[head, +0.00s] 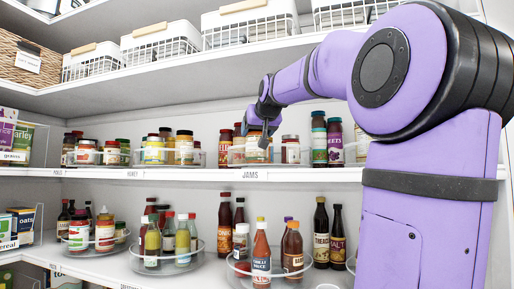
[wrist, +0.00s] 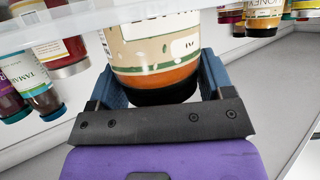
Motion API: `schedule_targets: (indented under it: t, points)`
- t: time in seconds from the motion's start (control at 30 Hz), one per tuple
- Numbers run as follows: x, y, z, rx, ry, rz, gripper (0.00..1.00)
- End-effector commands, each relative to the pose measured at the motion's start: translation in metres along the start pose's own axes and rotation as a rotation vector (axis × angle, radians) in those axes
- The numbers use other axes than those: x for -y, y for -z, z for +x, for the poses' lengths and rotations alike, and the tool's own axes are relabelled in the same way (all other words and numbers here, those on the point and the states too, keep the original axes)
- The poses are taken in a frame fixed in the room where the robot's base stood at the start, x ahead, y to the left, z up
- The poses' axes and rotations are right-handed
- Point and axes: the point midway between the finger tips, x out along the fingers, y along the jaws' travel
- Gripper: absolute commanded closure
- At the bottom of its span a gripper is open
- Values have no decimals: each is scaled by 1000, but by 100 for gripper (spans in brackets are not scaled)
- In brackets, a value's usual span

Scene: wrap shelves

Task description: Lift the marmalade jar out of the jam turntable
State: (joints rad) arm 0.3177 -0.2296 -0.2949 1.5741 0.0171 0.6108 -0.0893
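My gripper (head: 262,124) reaches down over the jam turntable (head: 238,162), a clear-rimmed tray on the middle shelf. In the wrist view my gripper (wrist: 160,85) has one finger on each side of a jar with orange-brown contents, a cream and green label and a dark lid. Both fingers look pressed against the marmalade jar (wrist: 155,55), which also shows in the head view (head: 254,150) beneath the gripper. Its label text is not readable.
A jar with a red label (head: 290,150) stands close right of the gripper, and dark-lidded jars (head: 226,145) stand left. Taller beet jars (head: 335,140) are farther right. White baskets (head: 250,25) line the shelf above. Bottles on turntables (head: 170,240) fill the shelf below.

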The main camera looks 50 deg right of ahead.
Motion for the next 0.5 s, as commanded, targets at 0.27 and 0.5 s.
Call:
schedule_targets:
  t: [0.27,0.5]
  points:
    - [0,1,-1,-2,0,0,90]
    - [0,2,-1,-2,0,0,90]
